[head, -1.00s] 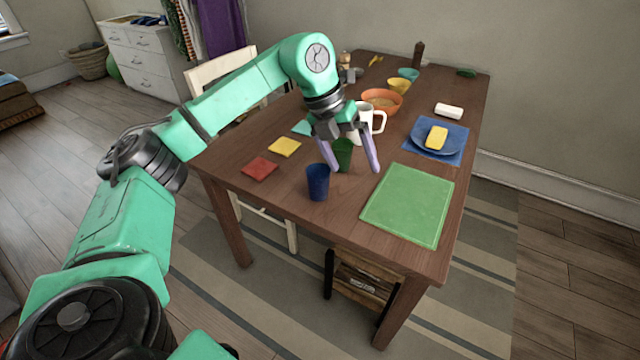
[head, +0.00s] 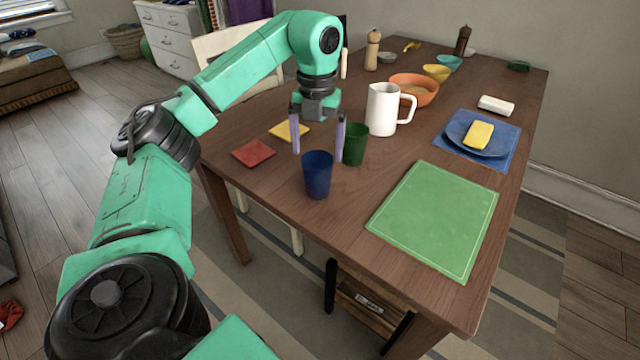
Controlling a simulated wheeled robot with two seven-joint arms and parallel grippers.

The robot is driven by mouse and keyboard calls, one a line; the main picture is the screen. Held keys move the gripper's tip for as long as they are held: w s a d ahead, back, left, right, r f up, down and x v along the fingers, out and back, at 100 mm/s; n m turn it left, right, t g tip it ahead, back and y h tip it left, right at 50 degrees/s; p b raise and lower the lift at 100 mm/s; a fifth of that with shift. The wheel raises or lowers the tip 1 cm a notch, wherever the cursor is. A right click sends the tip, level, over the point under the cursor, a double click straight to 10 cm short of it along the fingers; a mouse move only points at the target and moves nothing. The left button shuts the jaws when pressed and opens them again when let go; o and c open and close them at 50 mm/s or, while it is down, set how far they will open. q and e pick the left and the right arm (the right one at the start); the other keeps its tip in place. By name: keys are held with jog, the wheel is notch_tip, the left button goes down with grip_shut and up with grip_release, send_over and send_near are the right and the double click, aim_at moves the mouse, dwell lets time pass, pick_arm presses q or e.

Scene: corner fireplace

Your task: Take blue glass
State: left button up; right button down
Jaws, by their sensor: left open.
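The blue glass (head: 317,176) stands upright on the wooden table (head: 345,215), near its front left edge. My left gripper (head: 318,146) comes in from the left and points down just behind and above the blue glass. Its two lilac fingers are spread wide, with nothing between them that I can make out. The right finger is close to the green glass (head: 355,146), which stands just behind and right of the blue glass. I cannot tell whether that finger touches the green glass. My right gripper is not in view.
A white pitcher (head: 383,110) stands behind the green glass. Red (head: 254,152) and yellow (head: 290,131) squares lie left. A green placemat (head: 435,218) lies right, with a blue plate (head: 462,138) beyond it. An orange bowl (head: 424,94) stands farther back. Bare tabletop lies before the blue glass.

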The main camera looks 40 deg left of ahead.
aim_at(318, 178)
pick_arm(q)
jog(key=f, duration=0.9)
jog(key=shift+s+d+b, duration=0.15)
jog(key=shift+s+b, duration=0.1)
jog(key=shift+b, duration=0.05)
jog(key=c, duration=1.4)
jog(key=shift+o, duration=0.2)
notch_tip(318, 178, up, 20)
jog(key=p, duration=0.7)
